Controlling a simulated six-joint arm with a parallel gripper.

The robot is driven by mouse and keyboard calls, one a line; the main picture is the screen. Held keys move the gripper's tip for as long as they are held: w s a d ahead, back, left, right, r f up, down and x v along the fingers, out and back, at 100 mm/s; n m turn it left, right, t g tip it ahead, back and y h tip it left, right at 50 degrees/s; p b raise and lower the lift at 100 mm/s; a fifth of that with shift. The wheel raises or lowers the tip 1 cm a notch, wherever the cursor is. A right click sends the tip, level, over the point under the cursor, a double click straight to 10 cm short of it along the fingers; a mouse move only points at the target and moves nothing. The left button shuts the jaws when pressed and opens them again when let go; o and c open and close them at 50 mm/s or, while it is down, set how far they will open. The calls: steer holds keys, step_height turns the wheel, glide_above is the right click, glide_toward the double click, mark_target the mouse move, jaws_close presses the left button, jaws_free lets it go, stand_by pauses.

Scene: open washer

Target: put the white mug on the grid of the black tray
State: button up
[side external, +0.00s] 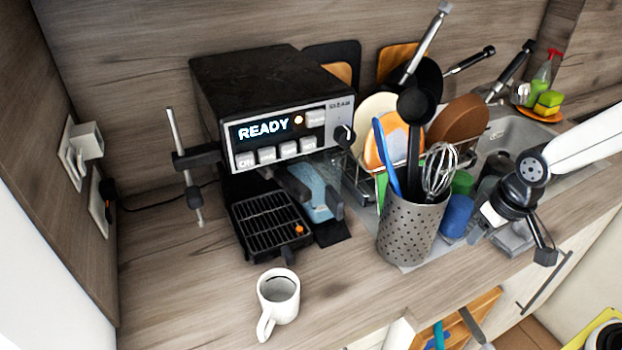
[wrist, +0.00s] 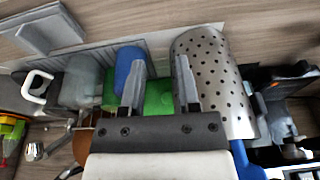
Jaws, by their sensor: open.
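The white mug (side external: 279,297) stands upright on the wooden counter in front of the coffee machine, its handle toward the lower left. The black tray (side external: 268,222) with its grid is at the foot of the machine, behind and slightly left of the mug; its grid is empty. My gripper (side external: 510,245) is open and empty at the right, beyond the utensil holder and far from the mug. In the wrist view, my gripper's fingers (wrist: 158,92) are spread apart. I cannot make out the white mug in the wrist view.
A perforated metal utensil holder (side external: 412,229) with tall utensils stands between my gripper and the mug; it also shows in the wrist view (wrist: 208,75). The coffee machine (side external: 262,105) overhangs the tray. A blue cup (side external: 456,216) and the sink are at the right. Counter left of the mug is clear.

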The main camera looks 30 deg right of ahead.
steer(key=shift+s+d+r, duration=0.1)
steer(key=shift+d+r, duration=0.1)
steer(key=shift+d, duration=0.2)
steer(key=shift+c, duration=1)
steer(key=shift+r, duration=0.1)
